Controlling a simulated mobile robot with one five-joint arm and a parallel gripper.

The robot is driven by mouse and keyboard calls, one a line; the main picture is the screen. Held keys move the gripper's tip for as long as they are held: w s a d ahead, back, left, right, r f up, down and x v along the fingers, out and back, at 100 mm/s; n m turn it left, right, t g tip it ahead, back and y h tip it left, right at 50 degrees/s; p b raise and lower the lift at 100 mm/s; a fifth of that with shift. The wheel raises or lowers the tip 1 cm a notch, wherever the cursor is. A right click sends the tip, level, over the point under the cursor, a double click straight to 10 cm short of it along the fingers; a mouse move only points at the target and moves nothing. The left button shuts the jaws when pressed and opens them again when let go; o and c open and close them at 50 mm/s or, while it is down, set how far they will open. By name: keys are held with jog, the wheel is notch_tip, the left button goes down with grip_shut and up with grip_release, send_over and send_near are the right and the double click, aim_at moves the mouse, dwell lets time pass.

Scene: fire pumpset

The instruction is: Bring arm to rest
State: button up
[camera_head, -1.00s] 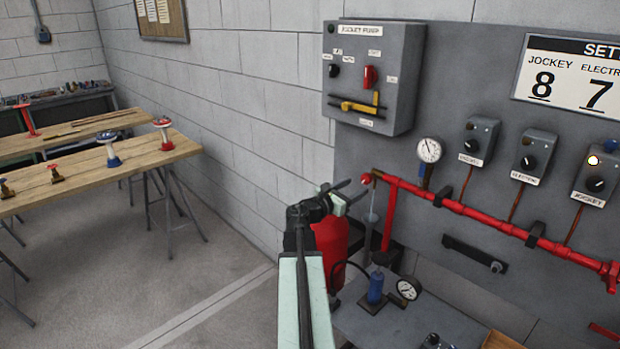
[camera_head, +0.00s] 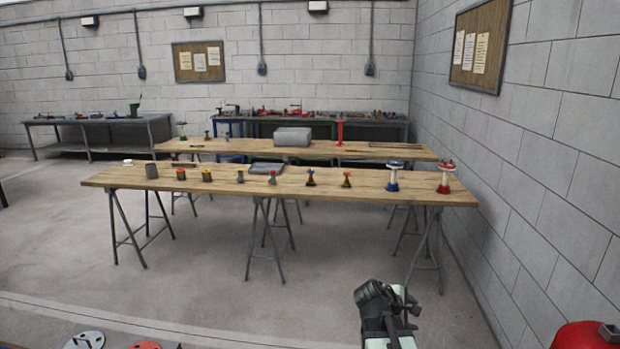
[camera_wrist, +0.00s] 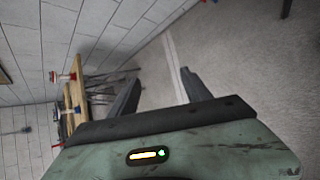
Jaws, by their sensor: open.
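My gripper (camera_wrist: 160,92) is open and empty in the wrist view, its two dark fingers apart over bare floor and a pale floor line. In the head view my arm (camera_head: 388,318) shows at the bottom, right of centre, with its dark joint uppermost. The fingers cannot be made out there. The arm is apart from the benches and the wall.
A long wooden trestle table (camera_head: 290,187) with several valves and fittings stands ahead. A second table (camera_head: 230,146) stands behind it. A block wall (camera_head: 540,140) runs along the right. A red object (camera_head: 585,336) is at the lower right. Grey floor (camera_head: 190,285) lies clear in front.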

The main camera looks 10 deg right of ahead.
jog(key=s+a+f+m+g+y, duration=0.1)
jog(key=s+a+f+m+y, duration=0.1)
jog(key=a, duration=0.5)
jog(key=s+a+f+m+g+y, duration=0.1)
jog(key=s+a+f+m+y, duration=0.2)
jog(key=a+m, duration=0.3)
jog(key=s+a+f+m+g+y, duration=0.2)
jog(key=s+a+f+m+y, duration=0.1)
jog(key=a, duration=0.6)
jog(key=shift+s+a+m+y, duration=0.4)
jog(key=shift+s+m, duration=0.2)
jog(key=shift+s, duration=0.2)
jog(key=shift+c, duration=0.4)
